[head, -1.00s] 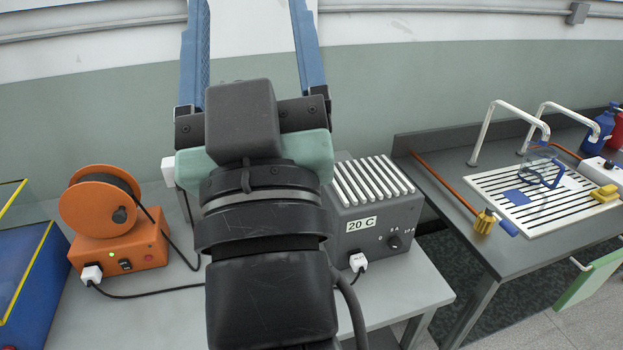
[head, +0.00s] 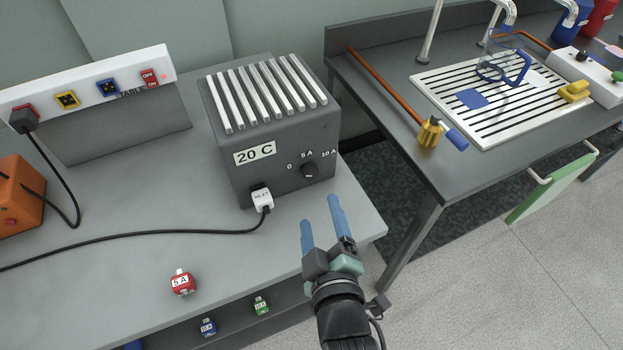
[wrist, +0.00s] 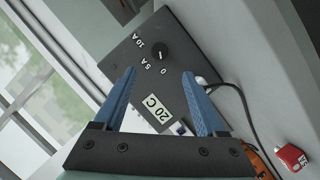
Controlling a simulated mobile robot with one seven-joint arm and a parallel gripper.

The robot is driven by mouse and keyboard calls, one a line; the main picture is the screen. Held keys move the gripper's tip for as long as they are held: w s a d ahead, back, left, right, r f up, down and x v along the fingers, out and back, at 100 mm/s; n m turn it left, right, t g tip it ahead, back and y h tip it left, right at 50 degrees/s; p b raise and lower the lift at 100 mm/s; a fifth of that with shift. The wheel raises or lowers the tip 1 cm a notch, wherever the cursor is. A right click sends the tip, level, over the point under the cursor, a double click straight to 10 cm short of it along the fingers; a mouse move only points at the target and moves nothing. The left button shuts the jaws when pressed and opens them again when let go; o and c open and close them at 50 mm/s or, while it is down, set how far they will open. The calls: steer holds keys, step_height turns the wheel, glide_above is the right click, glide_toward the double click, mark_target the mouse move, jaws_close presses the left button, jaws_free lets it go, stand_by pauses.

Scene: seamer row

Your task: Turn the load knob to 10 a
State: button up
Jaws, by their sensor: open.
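The load knob (head: 309,171) is a small black round knob on the front of the dark grey box (head: 240,180) labelled 20 C. White marks 0, 5 A and 10 A stand around it. In the wrist view the knob (wrist: 160,54) lies ahead of the fingertips, slightly above the midpoint between them. My gripper (head: 321,210) is open and empty, with two blue fingers. It is in front of the box, apart from the knob, and also shows in the wrist view (wrist: 158,77).
A white inlet plug (head: 262,199) with a black cable sits low on the box front, left of the knob. A red 5 A plug (head: 181,283) lies near the bench front. Blue (head: 208,327) and green (head: 261,305) plugs are lower down. A socket panel (head: 100,100) stands behind.

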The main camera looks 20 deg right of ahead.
mark_target(311, 176)
steer(key=x, duration=1)
steer(key=shift+w+d, duration=0.15)
steer(key=shift+w, duration=0.25)
jaws_close()
